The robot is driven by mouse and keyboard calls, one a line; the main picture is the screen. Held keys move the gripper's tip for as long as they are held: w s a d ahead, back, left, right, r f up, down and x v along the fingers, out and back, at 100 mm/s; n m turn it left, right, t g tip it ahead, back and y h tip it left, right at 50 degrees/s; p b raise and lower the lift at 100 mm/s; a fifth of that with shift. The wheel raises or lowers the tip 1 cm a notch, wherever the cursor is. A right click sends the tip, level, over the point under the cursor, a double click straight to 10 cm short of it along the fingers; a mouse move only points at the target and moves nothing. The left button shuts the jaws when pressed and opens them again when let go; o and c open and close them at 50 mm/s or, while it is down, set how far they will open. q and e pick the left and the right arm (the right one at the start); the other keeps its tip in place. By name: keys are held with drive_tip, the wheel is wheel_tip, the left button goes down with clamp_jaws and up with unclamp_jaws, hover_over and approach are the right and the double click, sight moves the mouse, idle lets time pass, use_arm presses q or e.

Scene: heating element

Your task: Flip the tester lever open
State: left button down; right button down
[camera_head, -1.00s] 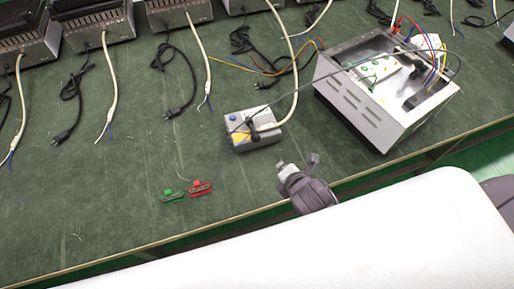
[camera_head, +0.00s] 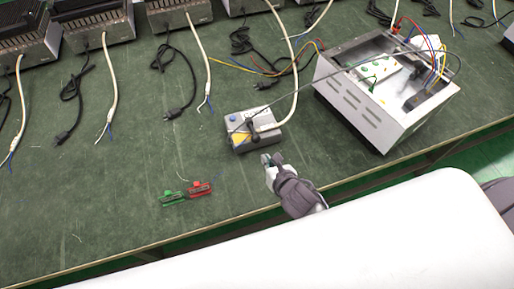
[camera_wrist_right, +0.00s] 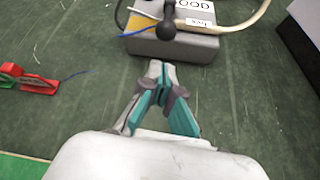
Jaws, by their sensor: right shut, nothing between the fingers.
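The tester (camera_head: 240,141) is a small grey box with a blue button and a yellow patch, on the green table in the head view. In the right wrist view the tester (camera_wrist_right: 190,45) is at the top, with its black-knobbed lever (camera_wrist_right: 168,30) pointing towards my gripper. My right gripper (camera_head: 271,160) is just in front of the tester's near side, apart from it. In the right wrist view its fingertips (camera_wrist_right: 161,68) are together and empty, below the lever knob. My left gripper is not in view.
A green clip (camera_head: 172,198) and a red clip (camera_head: 199,189) lie left of my gripper. An open metal case (camera_head: 362,103) with wires stands to the right. A white cable (camera_head: 294,80) runs to the tester.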

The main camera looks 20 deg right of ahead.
sight(253, 144)
drive_tip(key=b+x, duration=0.1)
drive_tip(key=x, duration=0.8)
